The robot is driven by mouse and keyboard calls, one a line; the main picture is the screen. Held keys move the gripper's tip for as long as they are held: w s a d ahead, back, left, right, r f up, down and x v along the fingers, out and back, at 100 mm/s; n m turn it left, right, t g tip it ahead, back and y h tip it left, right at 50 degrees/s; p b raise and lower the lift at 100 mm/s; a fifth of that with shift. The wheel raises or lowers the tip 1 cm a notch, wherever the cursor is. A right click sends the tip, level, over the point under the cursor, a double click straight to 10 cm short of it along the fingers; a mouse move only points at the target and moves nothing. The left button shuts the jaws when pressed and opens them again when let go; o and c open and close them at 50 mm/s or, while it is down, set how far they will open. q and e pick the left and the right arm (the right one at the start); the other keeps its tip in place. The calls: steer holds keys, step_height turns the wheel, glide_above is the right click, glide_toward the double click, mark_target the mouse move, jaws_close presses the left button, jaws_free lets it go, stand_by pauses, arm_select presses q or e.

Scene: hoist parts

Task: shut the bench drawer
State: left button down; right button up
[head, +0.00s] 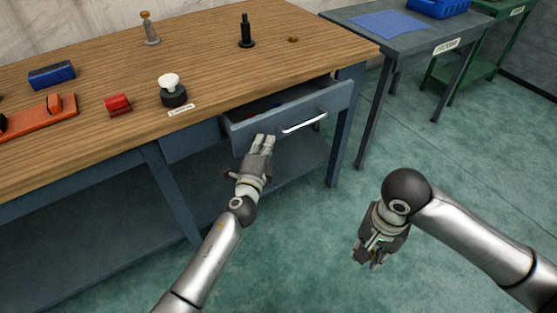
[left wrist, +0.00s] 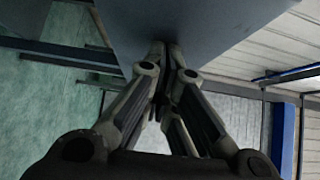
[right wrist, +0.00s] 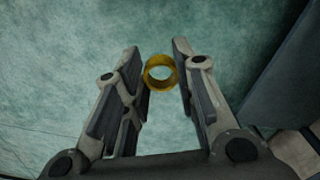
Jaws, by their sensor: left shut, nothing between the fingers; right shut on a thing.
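The bench drawer (head: 290,116) is partly open under the right part of the wooden-topped bench (head: 220,60). It has a grey-blue front and a silver bar handle (head: 304,122). My left gripper (head: 264,139) is shut and empty, with its fingertips at the drawer front, left of the handle. In the left wrist view the fingertips meet the drawer's grey panel (left wrist: 200,30); whether they press on it I cannot tell. My right gripper (head: 370,262) is over the floor, right of the bench, shut on a brass ring (right wrist: 160,72).
On the bench stand a black-based part with a white knob (head: 172,91), a black post (head: 246,33), a red block (head: 118,104), a blue block (head: 52,75) and an orange part (head: 40,118). A grey table (head: 400,40) stands right. Floor before the drawer is clear.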

mark_target(253, 131)
arm_select(q)
steer(key=w+a, duration=0.2)
steer(key=w, duration=0.1)
steer(key=w+a+b, duration=0.1)
steer(key=w, duration=0.1)
steer(key=shift+a, duration=0.3)
steer(key=shift+w+a+r, duration=0.1)
steer(key=shift+a, duration=0.05)
arm_select(e)
steer(key=shift+s+f, duration=0.1)
steer(key=shift+f, duration=0.5)
arm_select(q)
steer(key=shift+a+r, duration=0.1)
arm_select(e)
steer(key=shift+d, duration=0.1)
